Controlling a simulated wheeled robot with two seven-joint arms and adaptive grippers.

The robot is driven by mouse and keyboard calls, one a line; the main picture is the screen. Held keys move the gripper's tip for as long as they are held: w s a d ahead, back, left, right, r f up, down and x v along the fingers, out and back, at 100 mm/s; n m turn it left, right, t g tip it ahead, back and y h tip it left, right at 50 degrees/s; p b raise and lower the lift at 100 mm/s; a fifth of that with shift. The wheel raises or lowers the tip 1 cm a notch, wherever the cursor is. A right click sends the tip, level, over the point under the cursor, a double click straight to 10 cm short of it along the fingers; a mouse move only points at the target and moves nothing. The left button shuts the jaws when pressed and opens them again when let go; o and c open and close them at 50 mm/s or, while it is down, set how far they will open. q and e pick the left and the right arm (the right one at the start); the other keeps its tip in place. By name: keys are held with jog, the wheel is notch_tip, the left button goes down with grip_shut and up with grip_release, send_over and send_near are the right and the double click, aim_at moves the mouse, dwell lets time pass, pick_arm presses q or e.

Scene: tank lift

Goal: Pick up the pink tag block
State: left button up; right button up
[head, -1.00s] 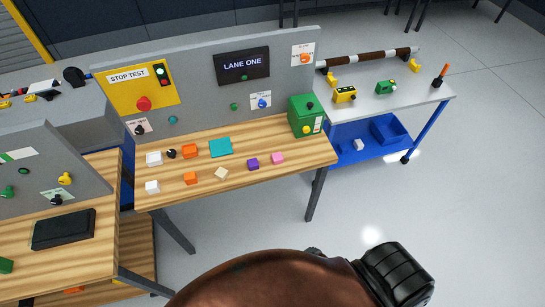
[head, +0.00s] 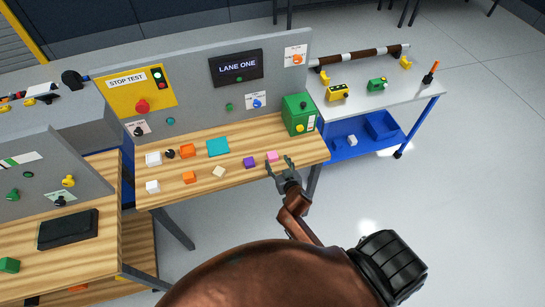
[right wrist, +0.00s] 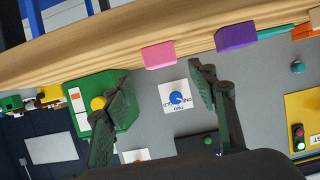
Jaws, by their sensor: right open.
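The pink tag block (head: 272,156) lies on the wooden bench near its front right edge, just right of the purple block (head: 249,162). In the right wrist view the pink block (right wrist: 158,54) shows between and beyond my fingertips, next to the purple block (right wrist: 236,36). My right gripper (head: 281,164) is open and empty, close to the front edge of the bench beside the pink block. In the right wrist view its two fingers (right wrist: 160,85) stand wide apart. I cannot tell whether a fingertip touches the block. My left gripper is not in view.
A green box (head: 298,115) with a yellow button stands at the bench's back right. Orange, white and cream blocks and a teal square (head: 218,147) lie to the left. A grey panel (head: 200,90) rises behind. A blue-framed cart (head: 400,100) stands to the right.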

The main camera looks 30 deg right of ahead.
aim_at(273, 155)
jog(key=x, duration=0.6)
jog(key=shift+w+f, duration=0.2)
jog(key=shift+w, duration=0.15)
jog(key=shift+c, duration=0.4)
jog(key=c, duration=1.1)
jog(key=shift+c, duration=0.4)
jog(key=shift+r, duration=0.15)
